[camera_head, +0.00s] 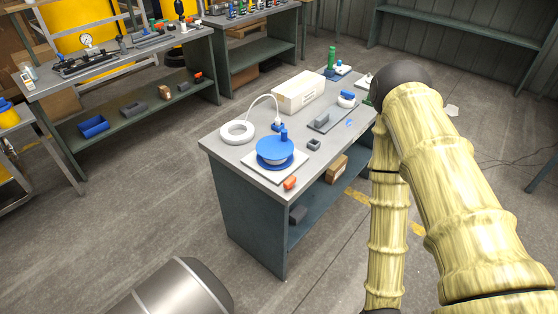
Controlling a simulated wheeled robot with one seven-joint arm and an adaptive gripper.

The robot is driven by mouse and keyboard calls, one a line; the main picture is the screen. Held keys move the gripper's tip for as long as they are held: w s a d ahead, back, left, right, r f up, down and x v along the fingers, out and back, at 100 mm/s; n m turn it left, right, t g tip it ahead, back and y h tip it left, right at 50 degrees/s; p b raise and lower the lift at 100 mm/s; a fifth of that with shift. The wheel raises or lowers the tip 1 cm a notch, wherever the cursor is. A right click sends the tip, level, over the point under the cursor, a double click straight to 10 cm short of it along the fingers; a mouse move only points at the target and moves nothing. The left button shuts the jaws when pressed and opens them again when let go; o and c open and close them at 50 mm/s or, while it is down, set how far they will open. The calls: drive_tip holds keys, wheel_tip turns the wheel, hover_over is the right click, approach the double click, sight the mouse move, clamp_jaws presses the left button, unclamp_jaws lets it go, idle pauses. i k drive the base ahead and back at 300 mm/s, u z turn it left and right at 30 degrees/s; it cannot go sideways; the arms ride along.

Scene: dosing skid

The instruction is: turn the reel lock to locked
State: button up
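A blue reel (275,151) with a white band of wound line sits on a pale square base plate (257,174) near the front of the grey bench. A small blue upright part (283,135) stands at the reel's top; I cannot tell whether it is the reel lock or which setting it shows. A white tube arcs from a white coil (237,132) to a small blue fitting (276,126) behind the reel. My arm fills the right side of the view, apart from the reel. My gripper is not in view.
The bench top (222,150) also holds a small orange block (290,183), a small dark grey piece (313,144), a long cream box (298,92) and a grey plate (332,118). A lower shelf (322,199) carries a brown box (337,168). Floor is open left of the bench.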

sight(288, 184)
drive_tip(key=z, duration=0.05)
drive_tip(key=k, duration=0.5)
drive_tip(key=z, duration=1.2)
drive_tip(key=i, duration=1.15)
drive_tip(key=u, duration=2.2)
